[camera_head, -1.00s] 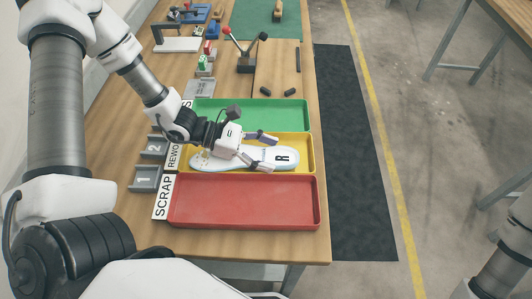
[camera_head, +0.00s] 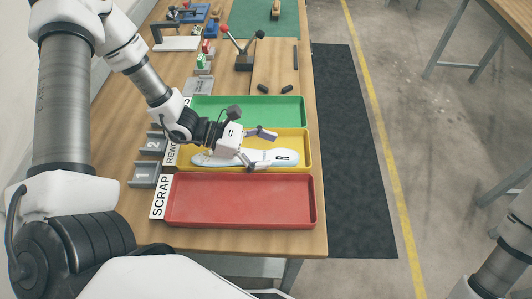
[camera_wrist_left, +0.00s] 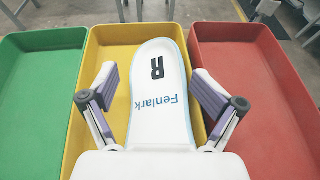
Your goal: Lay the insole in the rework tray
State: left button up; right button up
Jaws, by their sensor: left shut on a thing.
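The insole, white with a pale blue edge, a black R and the name Fenlark, shows in the head view (camera_head: 272,156) and in the left wrist view (camera_wrist_left: 160,85). My left gripper (camera_head: 262,149) is shut on it, with one finger along each long side; it also shows in the wrist view (camera_wrist_left: 158,95). The insole is over the yellow rework tray (camera_head: 293,138), roughly lengthwise within its outline. I cannot tell whether it touches the tray floor. The tray also shows in the wrist view (camera_wrist_left: 100,50). My right gripper is out of view.
The green tray (camera_head: 250,108) lies beyond the yellow one, and the red scrap tray (camera_head: 240,200) lies nearer; both look empty. Grey numbered holders (camera_head: 145,174) stand left of the trays. A lever fixture (camera_head: 243,60) stands farther back.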

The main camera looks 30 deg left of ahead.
pick_arm(q)
jog(key=shift+s+a+f+y, duration=0.1)
jog(key=shift+a+f+y, duration=0.05)
jog(key=shift+f, duration=0.35)
jog(key=shift+s+a+f+y, duration=0.1)
jog(key=shift+a+f+y, duration=0.05)
jog(key=shift+f, duration=0.35)
jog(key=p+v, duration=0.1)
jog(key=v, duration=0.1)
jog(key=p+v, duration=0.1)
jog(key=v, duration=0.1)
jog(key=w+p+v, duration=0.1)
jog(key=v, duration=0.1)
jog(key=shift+s+a+r, duration=0.15)
jog(key=shift+a+r, duration=0.05)
jog(key=shift+a, duration=0.1)
jog(key=p+v, duration=0.5)
jog(key=shift+a, duration=0.25)
jog(key=shift+s+a+r+p, duration=0.1)
jog(key=shift+s+a+p, duration=0.1)
jog(key=shift+a+p, duration=0.2)
jog(key=shift+d, duration=0.1)
jog(key=shift+w, duration=0.1)
